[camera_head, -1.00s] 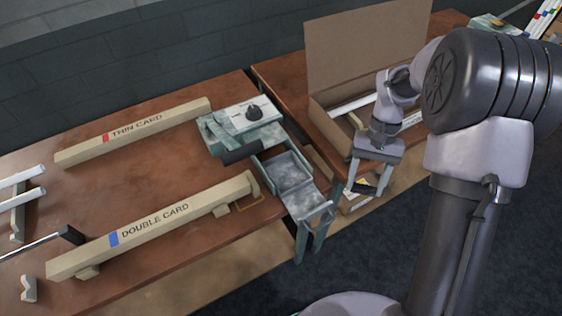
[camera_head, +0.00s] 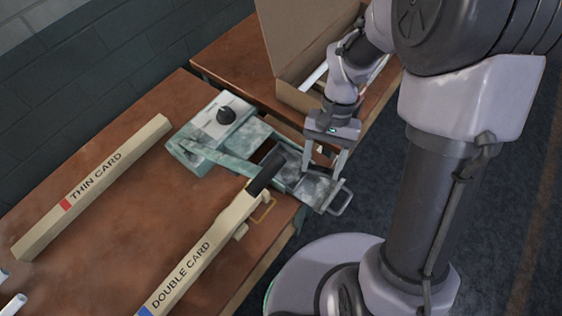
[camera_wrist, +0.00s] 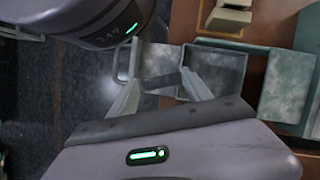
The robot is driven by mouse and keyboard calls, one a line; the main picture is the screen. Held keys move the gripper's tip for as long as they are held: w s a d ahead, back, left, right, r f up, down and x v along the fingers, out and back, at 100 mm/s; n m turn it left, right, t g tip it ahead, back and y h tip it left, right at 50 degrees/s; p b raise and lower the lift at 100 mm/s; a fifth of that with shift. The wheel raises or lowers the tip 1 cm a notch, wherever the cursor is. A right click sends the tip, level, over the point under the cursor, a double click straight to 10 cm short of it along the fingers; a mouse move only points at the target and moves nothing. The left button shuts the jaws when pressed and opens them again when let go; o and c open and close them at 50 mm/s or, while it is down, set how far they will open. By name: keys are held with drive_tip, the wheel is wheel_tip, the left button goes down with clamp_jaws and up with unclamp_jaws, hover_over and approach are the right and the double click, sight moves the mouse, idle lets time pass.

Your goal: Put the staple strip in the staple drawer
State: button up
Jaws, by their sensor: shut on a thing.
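The staple drawer (camera_head: 318,192) is a grey metal tray pulled out of the teal stapling machine (camera_head: 210,135), with a wire handle (camera_head: 345,198) at its outer end. My gripper (camera_head: 322,172) points down over the drawer. It is shut on the staple strip, a thin dark grey bar (camera_wrist: 162,82) that spans between the fingertips in the wrist view. The strip appears to be above the drawer floor (camera_wrist: 215,70); I cannot tell whether it touches. In the head view the fingers largely hide the strip.
A black lever grip (camera_head: 265,172) lies close left of the drawer. Beams labelled THIN CARD (camera_head: 92,188) and DOUBLE CARD (camera_head: 195,255) lie on the brown table. An open cardboard box (camera_head: 310,45) stands behind on a second table.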

drive_tip(key=s+a+r+m+y, duration=0.1)
drive_tip(key=s+a+m, duration=0.25)
drive_tip(key=s, duration=0.75)
drive_tip(key=t+b, duration=0.1)
drive_tip(key=b, duration=0.1)
hover_over(284, 171)
drive_tip(key=w+d, duration=0.1)
drive_tip(key=shift+f+m, duration=0.25)
drive_tip(key=shift+f, duration=0.65)
wheel_tip(284, 171, down, 4)
drive_tip(key=shift+w+r+b, duration=0.1)
drive_tip(key=shift+r+b, duration=0.05)
drive_tip(key=shift+b, duration=1.1)
drive_tip(key=shift+r, duration=0.2)
drive_tip(key=shift+f, duration=0.1)
drive_tip(key=o, duration=1.1)
drive_tip(key=shift+c, duration=0.2)
